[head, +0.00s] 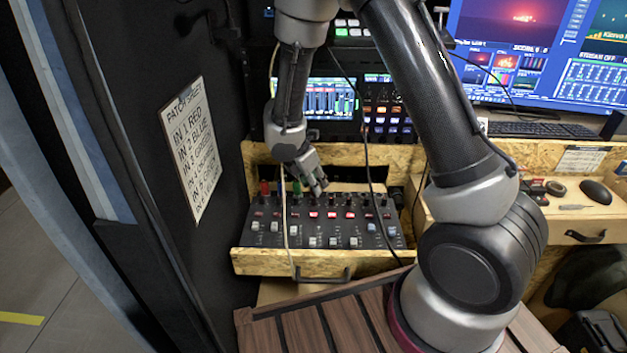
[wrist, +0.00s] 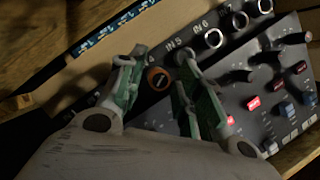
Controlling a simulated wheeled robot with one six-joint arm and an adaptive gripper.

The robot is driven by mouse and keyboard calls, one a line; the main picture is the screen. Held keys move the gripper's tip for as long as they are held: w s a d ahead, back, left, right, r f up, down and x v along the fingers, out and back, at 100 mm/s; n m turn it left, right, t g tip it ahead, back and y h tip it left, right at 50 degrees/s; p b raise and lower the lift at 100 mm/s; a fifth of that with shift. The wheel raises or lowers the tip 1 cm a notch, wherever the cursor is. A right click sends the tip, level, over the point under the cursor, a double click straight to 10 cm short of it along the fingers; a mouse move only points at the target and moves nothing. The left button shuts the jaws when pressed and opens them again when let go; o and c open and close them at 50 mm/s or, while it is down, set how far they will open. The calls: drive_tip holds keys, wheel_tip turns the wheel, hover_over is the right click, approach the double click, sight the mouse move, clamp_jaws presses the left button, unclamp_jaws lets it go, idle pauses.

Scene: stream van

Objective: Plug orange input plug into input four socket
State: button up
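The mixer (head: 320,220) stands in a wooden tray, with its input sockets along the far edge. In the wrist view, the orange plug (wrist: 158,79) shows end-on as an orange ring with a dark centre. It lies in line with the socket row, at the place before IN 5, which fits input four; how deep it sits cannot be told. My gripper (wrist: 157,68) has its green-padded fingers on either side of the plug, with small gaps visible. The right finger covers the IN 5 socket. In the head view my gripper (head: 318,188) is over the mixer's far edge.
A red plug (head: 265,188) and a green plug (head: 297,187) stand at the mixer's left. The IN 6 socket (wrist: 214,38) is empty. A pale cable (head: 285,220) and a dark cable (head: 369,170) cross the mixer. A patch sheet (head: 191,148) hangs at left.

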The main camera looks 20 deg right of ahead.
idle(0.3)
drive_tip(key=v, duration=1.2)
